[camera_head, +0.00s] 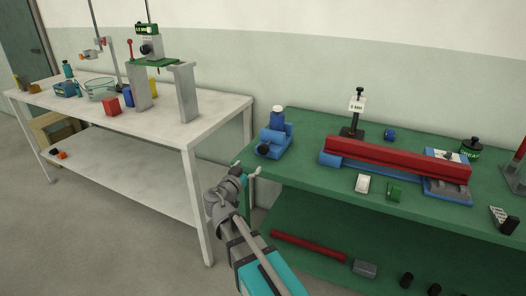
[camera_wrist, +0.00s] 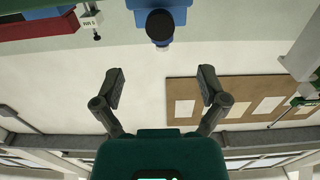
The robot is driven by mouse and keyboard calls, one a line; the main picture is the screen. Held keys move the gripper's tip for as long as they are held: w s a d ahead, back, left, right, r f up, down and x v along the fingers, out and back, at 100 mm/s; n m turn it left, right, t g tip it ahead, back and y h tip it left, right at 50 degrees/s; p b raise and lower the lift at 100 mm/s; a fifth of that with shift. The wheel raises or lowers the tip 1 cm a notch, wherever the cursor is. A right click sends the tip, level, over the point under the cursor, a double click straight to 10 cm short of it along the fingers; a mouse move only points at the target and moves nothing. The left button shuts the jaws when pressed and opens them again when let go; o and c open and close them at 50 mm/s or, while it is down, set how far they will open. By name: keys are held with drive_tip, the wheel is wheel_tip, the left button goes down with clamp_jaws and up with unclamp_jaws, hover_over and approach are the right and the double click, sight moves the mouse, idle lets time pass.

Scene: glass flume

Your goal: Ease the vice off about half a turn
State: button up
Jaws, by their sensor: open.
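A small blue vice (camera_head: 274,140) stands at the left end of the green bench. A round dark knob (camera_head: 263,150) sticks out of its front. A blue piece with a white top (camera_head: 277,115) stands upright at the vice's jaws; whether it is clamped cannot be told. My gripper (camera_head: 246,170) is in front of and below the vice, near the bench's left front corner, apart from the knob. In the wrist view my gripper (camera_wrist: 162,82) is open and empty. The knob (camera_wrist: 159,27) shows beyond the fingertips, roughly centred between them, with the blue vice (camera_wrist: 176,8) behind it.
The green bench (camera_head: 310,178) also holds a long red bar (camera_head: 395,160) on a blue base, a black stand (camera_head: 353,118) and several small items. A white table (camera_head: 190,135) stands to the left. Bare floor lies in front of it.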

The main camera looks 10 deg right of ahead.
sight(262, 151)
drive_tip(key=x, duration=1.1)
drive_tip(key=shift+w+d, duration=0.15)
drive_tip(key=shift+w, duration=0.05)
drive_tip(key=c, duration=1.1)
drive_tip(key=shift+c, duration=0.2)
drive_tip(key=shift+n, duration=0.5)
drive_tip(key=n, duration=0.9)
drive_tip(key=shift+n, duration=0.3)
